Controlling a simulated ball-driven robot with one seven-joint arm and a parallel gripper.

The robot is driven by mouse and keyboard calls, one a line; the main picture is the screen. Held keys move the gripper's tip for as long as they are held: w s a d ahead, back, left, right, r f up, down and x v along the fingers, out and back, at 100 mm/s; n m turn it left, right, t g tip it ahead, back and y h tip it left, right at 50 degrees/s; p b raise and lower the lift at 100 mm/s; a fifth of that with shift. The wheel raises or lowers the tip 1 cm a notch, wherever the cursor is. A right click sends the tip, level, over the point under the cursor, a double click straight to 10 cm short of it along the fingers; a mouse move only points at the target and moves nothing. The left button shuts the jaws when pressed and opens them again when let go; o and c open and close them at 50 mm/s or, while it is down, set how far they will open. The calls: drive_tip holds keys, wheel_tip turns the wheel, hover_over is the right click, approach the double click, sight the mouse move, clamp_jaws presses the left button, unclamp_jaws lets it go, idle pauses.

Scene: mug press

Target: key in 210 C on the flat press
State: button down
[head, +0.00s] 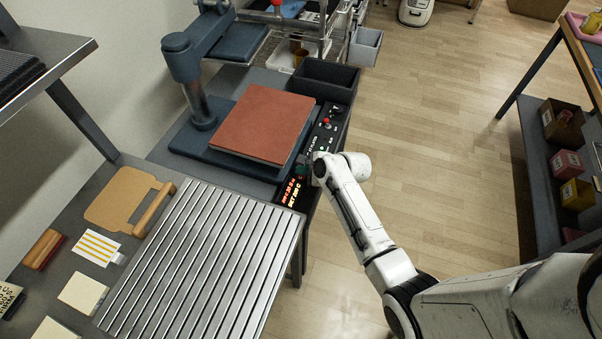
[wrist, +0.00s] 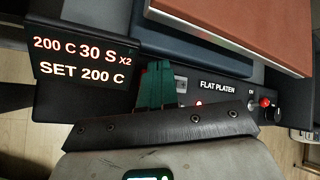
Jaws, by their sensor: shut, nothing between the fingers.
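The flat press has a red-brown platen pad (head: 264,122) on a dark blue base, also in the wrist view (wrist: 240,28). Its display (head: 290,193) glows on the front panel. In the wrist view the display (wrist: 82,58) reads "200 C 30 S x2" and "SET 200 C". The panel (wrist: 222,86) is labelled "FLAT PLATEN", with a small lit red light and a red knob (wrist: 265,102) to the right. My gripper (wrist: 155,84) is shut and empty, its green fingers at the panel between display and label. They hide the controls behind them; I cannot tell if they touch.
A slatted metal rack (head: 200,262) lies in front of the press. A blue press arm (head: 190,62) stands behind the pad. A black bin (head: 325,80) sits beyond the panel. A tan board (head: 120,198) lies left. Wooden floor is open at right.

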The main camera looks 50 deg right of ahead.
sight(303, 178)
idle(0.3)
wheel_tip(303, 178, up, 5)
drive_tip(key=p, duration=0.5)
